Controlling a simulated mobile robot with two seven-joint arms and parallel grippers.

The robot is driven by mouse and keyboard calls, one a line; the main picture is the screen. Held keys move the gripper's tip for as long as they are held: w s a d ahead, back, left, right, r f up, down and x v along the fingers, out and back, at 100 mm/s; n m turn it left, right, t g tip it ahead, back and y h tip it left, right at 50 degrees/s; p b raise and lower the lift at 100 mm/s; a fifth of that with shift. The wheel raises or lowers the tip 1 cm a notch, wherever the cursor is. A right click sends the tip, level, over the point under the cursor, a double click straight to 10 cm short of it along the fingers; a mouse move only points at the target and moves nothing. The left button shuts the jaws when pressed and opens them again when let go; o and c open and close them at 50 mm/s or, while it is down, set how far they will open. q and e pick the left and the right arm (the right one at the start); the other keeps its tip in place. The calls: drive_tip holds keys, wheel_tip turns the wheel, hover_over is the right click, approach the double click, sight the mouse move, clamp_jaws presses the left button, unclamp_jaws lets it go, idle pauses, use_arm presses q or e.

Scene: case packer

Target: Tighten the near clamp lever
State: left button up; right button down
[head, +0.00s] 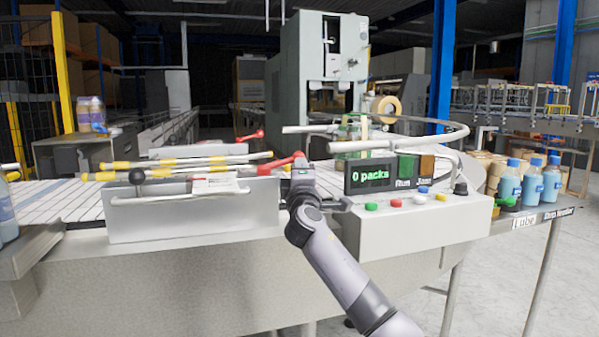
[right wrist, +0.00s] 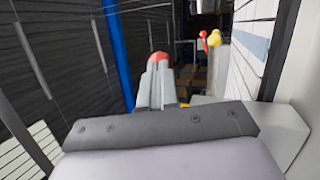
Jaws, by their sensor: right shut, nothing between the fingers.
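The near clamp lever (head: 281,162) is red with a round end, at the right end of the near guide rail, above the pale metal side panel. My right gripper (head: 300,168) is upright just beside the lever's round end in the head view. In the right wrist view its fingers (right wrist: 158,82) are shut and empty. A red rounded end (right wrist: 158,58) shows just past the fingertips; I cannot tell whether they touch it. A second red lever (head: 250,136) stands farther back across the conveyor. My left gripper is out of view.
The "0 packs" display (head: 371,176) and the button box (head: 420,215) stand close to the right of my gripper. A bent white rail (head: 420,142) runs behind them. Blue bottles (head: 531,182) stand on the side table at the right.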

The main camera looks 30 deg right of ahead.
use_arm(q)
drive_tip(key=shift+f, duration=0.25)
use_arm(e)
drive_tip(key=shift+w+d, duration=0.2)
drive_tip(key=shift+r, duration=0.1)
drive_tip(key=shift+d, duration=0.1)
